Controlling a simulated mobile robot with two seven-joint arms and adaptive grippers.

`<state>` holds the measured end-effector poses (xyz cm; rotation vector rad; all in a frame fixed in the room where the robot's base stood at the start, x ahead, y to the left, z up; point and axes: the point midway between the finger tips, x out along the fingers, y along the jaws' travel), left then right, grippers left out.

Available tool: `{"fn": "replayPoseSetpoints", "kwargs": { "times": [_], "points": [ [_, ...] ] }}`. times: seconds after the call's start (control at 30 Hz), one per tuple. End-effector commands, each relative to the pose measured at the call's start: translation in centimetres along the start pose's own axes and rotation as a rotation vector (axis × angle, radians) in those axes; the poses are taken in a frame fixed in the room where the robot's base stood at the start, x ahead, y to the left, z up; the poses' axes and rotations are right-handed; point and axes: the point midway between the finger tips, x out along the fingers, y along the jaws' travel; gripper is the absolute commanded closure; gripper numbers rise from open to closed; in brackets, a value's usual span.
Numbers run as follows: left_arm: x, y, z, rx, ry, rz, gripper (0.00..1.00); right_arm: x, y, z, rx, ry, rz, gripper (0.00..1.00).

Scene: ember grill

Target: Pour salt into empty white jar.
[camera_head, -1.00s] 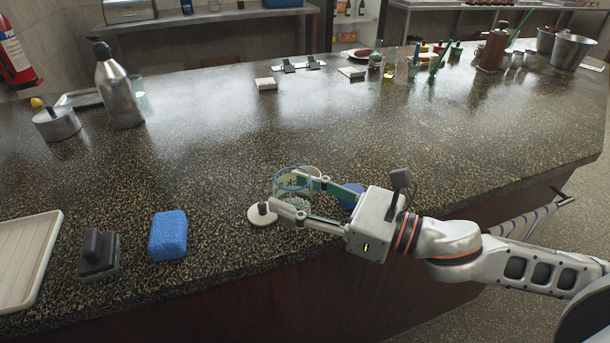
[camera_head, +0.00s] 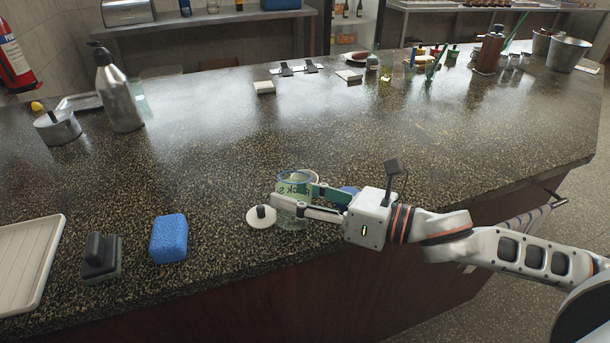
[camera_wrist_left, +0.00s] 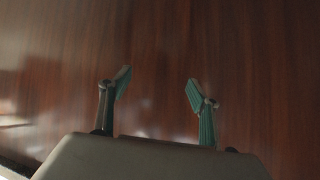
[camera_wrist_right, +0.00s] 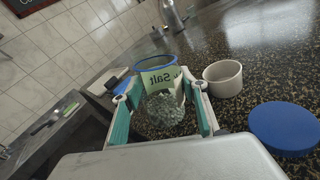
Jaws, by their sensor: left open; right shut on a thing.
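The salt jar (camera_head: 294,187) is clear glass with a blue rim and a green label, near the counter's front edge. My right gripper (camera_head: 291,199) is shut on it, one finger on each side. The right wrist view shows coarse pale salt in the jar (camera_wrist_right: 165,112); I cannot tell whether its base touches the counter. The empty-looking white jar (camera_wrist_right: 223,79) stands open just beyond it in that view and is largely hidden in the head view. My left gripper (camera_wrist_left: 157,86) is open and empty, facing a brown wooden panel.
A white lid with a black knob (camera_head: 261,217) lies left of the salt jar. A blue lid (camera_wrist_right: 284,127) lies on the other side. A blue sponge (camera_head: 169,239), a black-handled scrubber (camera_head: 101,258) and a pale tray (camera_head: 30,262) are further left.

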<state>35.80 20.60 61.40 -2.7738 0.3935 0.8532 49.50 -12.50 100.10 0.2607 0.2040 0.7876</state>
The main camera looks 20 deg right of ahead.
Motion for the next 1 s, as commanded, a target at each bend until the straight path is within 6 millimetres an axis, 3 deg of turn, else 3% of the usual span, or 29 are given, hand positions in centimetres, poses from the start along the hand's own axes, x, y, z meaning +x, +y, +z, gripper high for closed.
{"fn": "replayPoseSetpoints", "kwargs": {
  "times": [0.37, 0.63, 1.0],
  "points": [
    [-0.7, 0.3, -0.8, -0.014, 0.002, 0.008, 0.38, 0.3, -1.0, 0.9, 0.180, 0.045, 0.001, 0.84],
    [-1.7, 0.0, -2.6, -0.012, 0.007, 0.006, 0.38, 0.4, -1.4, 2.7, 0.310, 0.080, 0.001, 0.84],
    [-2.4, -0.3, -4.3, -0.008, 0.018, 0.003, 0.38, 0.5, -1.7, 2.3, 0.492, 0.129, 0.002, 0.84]
  ]
}}
